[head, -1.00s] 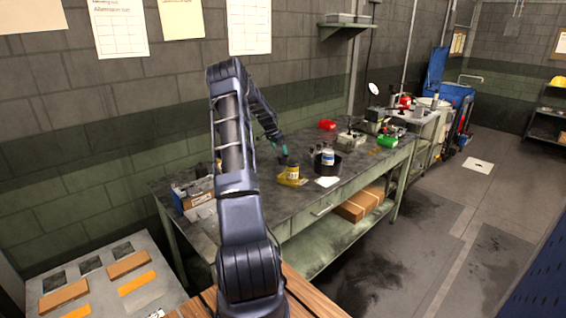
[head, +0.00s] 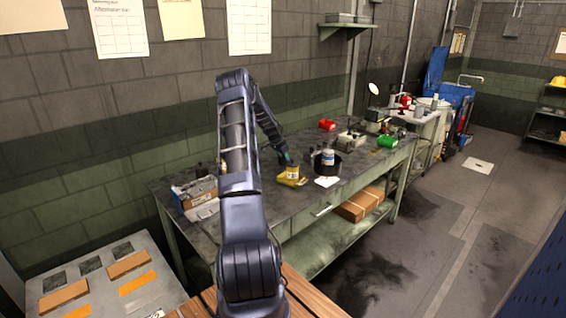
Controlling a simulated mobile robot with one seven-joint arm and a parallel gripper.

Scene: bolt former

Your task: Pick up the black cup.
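My gripper (head: 288,160) is at the end of my arm, low over the middle of the workbench. It is small and dark here, and I cannot tell whether its fingers are open or shut. Just below it stands a yellow container (head: 292,172) on a yellow item. To its right is a wide black round container (head: 327,166) with a white, blue-labelled bottle (head: 328,157) at it. I cannot tell whether this is the black cup. I make out no separate black cup; one close to my gripper could be hidden against the dark fingers.
The green-framed workbench (head: 240,219) runs along the wall. A white card (head: 327,182) lies near its front edge. A red item (head: 327,124) and a green item (head: 387,142) are farther back. A box of items (head: 195,192) stands at the left end.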

